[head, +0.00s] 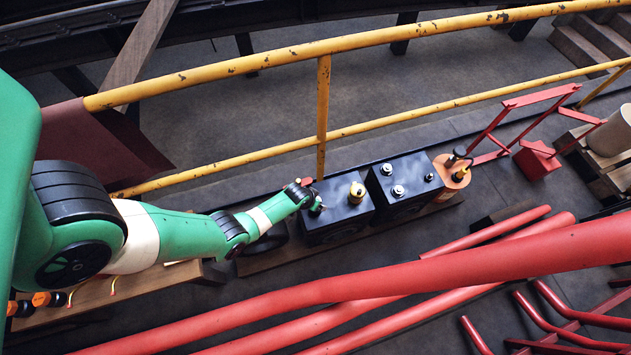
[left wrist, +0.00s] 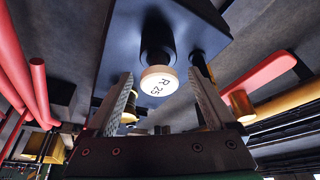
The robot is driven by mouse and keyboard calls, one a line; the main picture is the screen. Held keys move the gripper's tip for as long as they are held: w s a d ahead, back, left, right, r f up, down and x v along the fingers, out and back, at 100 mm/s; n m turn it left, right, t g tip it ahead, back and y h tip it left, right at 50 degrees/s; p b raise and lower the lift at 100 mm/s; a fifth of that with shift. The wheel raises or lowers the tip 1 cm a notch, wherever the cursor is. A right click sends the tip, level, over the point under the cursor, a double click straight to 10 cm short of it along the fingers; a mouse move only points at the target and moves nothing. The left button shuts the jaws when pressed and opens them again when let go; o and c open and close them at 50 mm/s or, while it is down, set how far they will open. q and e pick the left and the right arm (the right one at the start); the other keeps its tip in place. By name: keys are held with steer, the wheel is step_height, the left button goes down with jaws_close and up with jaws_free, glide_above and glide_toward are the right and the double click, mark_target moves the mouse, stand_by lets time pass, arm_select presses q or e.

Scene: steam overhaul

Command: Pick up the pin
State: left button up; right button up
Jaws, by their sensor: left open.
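In the left wrist view a short round pin with a pale face marked "R 25" (left wrist: 158,82) stands out from a dark block (left wrist: 160,25). My left gripper (left wrist: 160,74) is open, with one finger on each side of the pin's head. The fingers look apart from it, though their exact depth is hard to tell. In the head view my left gripper (head: 311,198) is at the left end of the left black box (head: 338,222) and covers the pin there. My right gripper is in neither view.
A second black box (head: 403,190) with silver knobs and a copper-coloured round part (head: 452,172) stand to the right. A yellow railing (head: 322,110) runs behind. Thick red pipes (head: 420,282) cross in front.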

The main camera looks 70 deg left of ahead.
arm_select(q)
steer(key=shift+w+f, duration=0.15)
steer(key=shift+f, duration=0.1)
jaws_close()
stand_by(0.4)
